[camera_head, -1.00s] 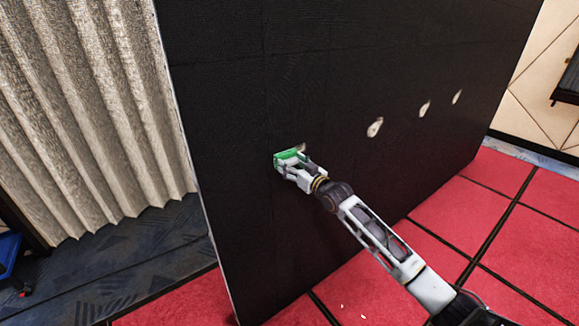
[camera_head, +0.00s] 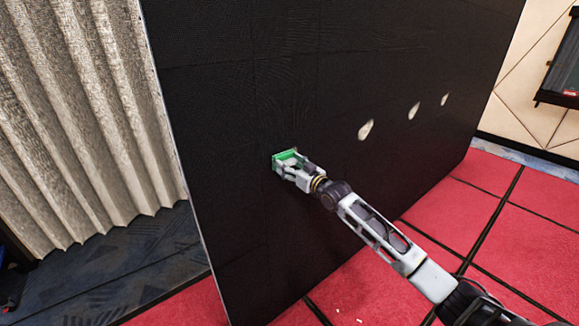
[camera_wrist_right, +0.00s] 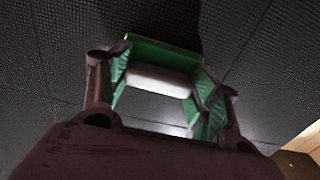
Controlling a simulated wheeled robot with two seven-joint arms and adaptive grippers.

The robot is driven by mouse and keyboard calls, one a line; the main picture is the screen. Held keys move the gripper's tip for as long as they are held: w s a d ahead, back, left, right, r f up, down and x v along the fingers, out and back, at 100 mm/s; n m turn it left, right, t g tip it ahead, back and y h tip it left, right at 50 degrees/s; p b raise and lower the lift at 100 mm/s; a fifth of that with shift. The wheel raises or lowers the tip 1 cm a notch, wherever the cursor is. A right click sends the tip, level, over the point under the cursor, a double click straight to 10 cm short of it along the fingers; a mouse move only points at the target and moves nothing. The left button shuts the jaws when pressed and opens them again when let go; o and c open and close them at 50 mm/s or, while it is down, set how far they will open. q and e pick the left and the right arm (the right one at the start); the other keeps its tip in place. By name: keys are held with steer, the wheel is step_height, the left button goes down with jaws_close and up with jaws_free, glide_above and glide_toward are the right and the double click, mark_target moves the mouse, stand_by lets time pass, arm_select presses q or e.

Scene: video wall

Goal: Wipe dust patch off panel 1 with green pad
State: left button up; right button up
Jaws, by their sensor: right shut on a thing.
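The green pad (camera_head: 285,156) is held in my right gripper (camera_head: 287,166) at the black video wall (camera_head: 330,60). The gripper is shut on the pad. The pad appears to touch the wall or be very close to it; exact contact is hard to tell. In the wrist view the green pad (camera_wrist_right: 162,52) spans between the two fingers, with a whitish rounded shape just below its green edge. Any dust patch directly behind the pad is mostly hidden. Three pale dust patches show farther right: a near one (camera_head: 366,129), a middle one (camera_head: 413,111) and a far one (camera_head: 444,99).
A beige pleated curtain (camera_head: 80,110) hangs left of the wall. Red floor tiles (camera_head: 440,215) lie open in front at the right. A dark framed object (camera_head: 560,75) is mounted on the far right wall.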

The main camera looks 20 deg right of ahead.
steer(key=shift+w+d+b, duration=0.35)
steer(key=shift+d+b, duration=0.1)
steer(key=shift+d, duration=0.45)
steer(key=shift+w+d+b, duration=0.3)
steer(key=shift+d+b, duration=0.1)
steer(key=shift+d, duration=0.5)
steer(key=d+b, duration=0.1)
steer(key=d, duration=0.1)
steer(key=w+d+b, duration=0.1)
steer(key=shift+w+d, duration=0.15)
steer(key=shift+d, duration=0.2)
steer(key=shift+r, duration=0.1)
steer(key=shift+s+a+p, duration=0.2)
steer(key=shift+a+p, duration=0.35)
steer(key=shift+a, duration=0.1)
steer(key=shift+s+a+p, duration=0.25)
steer(key=shift+a+p, duration=0.25)
steer(key=shift+a, duration=0.15)
steer(key=shift+s+a+p, duration=0.2)
steer(key=shift+a+p, duration=0.35)
steer(key=shift+a, duration=0.1)
